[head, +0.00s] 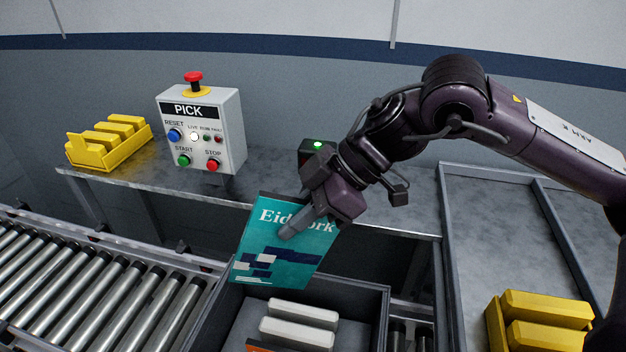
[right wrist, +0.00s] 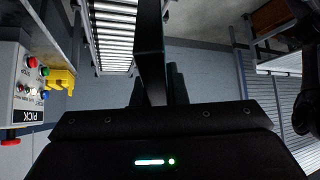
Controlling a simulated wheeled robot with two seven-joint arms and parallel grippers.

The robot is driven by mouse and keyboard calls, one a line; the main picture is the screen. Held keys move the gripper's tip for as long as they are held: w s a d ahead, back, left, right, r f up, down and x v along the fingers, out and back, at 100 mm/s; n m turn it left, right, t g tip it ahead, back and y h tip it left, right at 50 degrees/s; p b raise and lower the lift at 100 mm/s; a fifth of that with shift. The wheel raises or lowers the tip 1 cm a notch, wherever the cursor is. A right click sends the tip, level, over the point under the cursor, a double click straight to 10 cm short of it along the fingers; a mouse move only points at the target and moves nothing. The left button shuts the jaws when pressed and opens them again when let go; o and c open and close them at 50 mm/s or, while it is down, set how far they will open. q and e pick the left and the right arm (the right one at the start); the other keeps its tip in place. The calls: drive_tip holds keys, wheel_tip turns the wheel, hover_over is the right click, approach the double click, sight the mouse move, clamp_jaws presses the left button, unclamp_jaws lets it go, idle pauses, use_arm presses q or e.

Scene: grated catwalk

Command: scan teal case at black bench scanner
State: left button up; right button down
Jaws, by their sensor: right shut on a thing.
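The teal case (head: 290,258), with white lettering and dark blue blocks on its face, hangs tilted from my right gripper (head: 298,225). The gripper is shut on its upper part, and a finger hides some of the lettering. The black bench scanner (head: 312,150) stands at the back of the bench with a green light on top. My gripper and wrist hide much of it, and the case is in front of and below it. In the right wrist view a dark upright shape (right wrist: 151,50) sits mid-picture; I cannot tell its face there. My left gripper is not in view.
A grey tote (head: 375,310) below the case holds white cases (head: 298,325) and an orange item. The PICK control box (head: 202,130) and a yellow bin (head: 112,148) stand on the bench (head: 150,178). Rollers (head: 95,290) run at left. Yellow items (head: 540,322) lie in the right tray.

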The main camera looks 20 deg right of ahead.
drive_tip(key=s+a, duration=0.1)
drive_tip(key=s, duration=0.1)
drive_tip(key=s+a, duration=0.2)
drive_tip(key=shift+s+a, duration=0.15)
drive_tip(key=shift+s, duration=0.2)
